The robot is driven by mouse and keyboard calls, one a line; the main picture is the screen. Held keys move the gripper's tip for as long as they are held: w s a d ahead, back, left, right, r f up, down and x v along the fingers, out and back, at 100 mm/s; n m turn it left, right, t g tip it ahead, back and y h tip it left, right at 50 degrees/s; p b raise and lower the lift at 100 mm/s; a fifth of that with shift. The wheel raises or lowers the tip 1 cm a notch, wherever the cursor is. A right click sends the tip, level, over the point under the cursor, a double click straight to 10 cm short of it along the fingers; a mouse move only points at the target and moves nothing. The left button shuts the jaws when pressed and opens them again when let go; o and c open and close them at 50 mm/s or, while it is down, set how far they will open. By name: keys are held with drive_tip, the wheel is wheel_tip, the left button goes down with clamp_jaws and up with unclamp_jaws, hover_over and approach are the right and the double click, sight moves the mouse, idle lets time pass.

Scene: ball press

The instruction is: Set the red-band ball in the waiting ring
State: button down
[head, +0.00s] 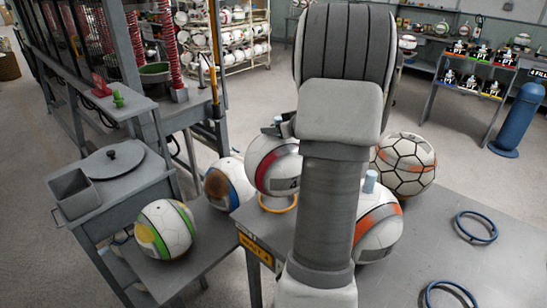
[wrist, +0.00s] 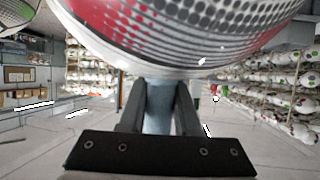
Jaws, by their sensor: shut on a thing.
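The red-band ball (head: 272,164) is white with a dark red band and a "4" mark. In the head view it is left of my forearm, directly over an orange ring (head: 279,204) at the table's left edge; I cannot tell whether it touches the ring. In the wrist view the ball (wrist: 190,35) fills the top. My gripper (wrist: 158,88) is shut on the ball's pale blue peg (wrist: 158,108). In the head view my arm mostly hides the gripper. Two empty blue rings (head: 476,226) (head: 450,293) lie on the table at right.
An orange-band ball (head: 378,228) and a black-lined ball (head: 404,164) stand on the table (head: 400,275), close to my arm. A blue-and-brown ball (head: 229,185) and a green-yellow ball (head: 166,230) are at left, by the press (head: 135,60). The table's right side has free room.

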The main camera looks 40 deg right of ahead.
drive_tip(key=shift+f+b, duration=0.4)
drive_tip(key=shift+f, duration=1.95)
drive_tip(key=shift+f, duration=0.1)
drive_tip(key=shift+f, duration=0.3)
drive_tip(key=c, duration=0.6)
unclamp_jaws()
drive_tip(key=shift+r, duration=0.1)
approach(287, 143)
drive_tip(key=x, duration=0.5)
drive_tip(key=shift+w+d+p, duration=0.1)
drive_tip(key=shift+w+p, duration=0.15)
drive_tip(key=shift+p, duration=0.1)
